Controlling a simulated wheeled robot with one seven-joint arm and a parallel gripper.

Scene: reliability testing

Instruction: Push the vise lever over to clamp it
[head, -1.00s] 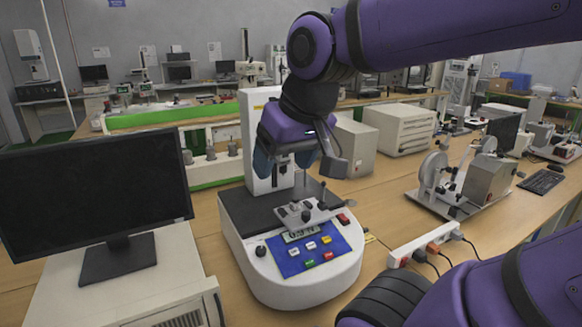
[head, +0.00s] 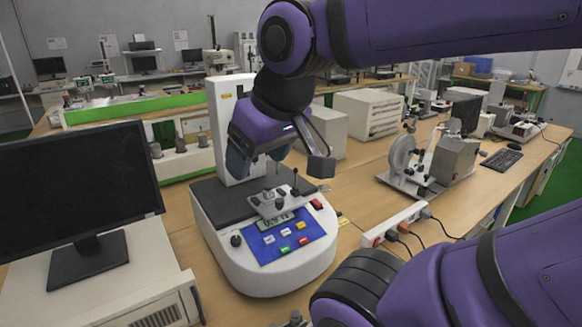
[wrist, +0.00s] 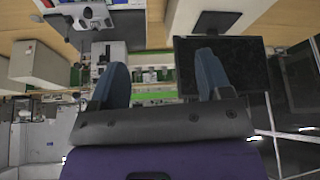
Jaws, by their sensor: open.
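The tester (head: 262,245) has a white base, an upright column and a blue button panel. A small grey vise (head: 270,203) sits on its dark top, behind the display. A thin upright lever with a dark knob (head: 295,179) stands at the vise's right side. My gripper (head: 250,168) hangs above and behind the vise, in front of the column, apart from the lever. In the wrist view my gripper (wrist: 162,65) shows its two blue fingers wide apart with nothing between them. The vise (wrist: 92,18) appears upside down at the top left there, outside the fingers.
A black monitor (head: 75,185) stands on a beige case left of the tester. A power strip (head: 394,222) with plugs lies to the right. A device with round discs (head: 400,155) stands farther right. Bare table (head: 350,185) lies between the tester and that device.

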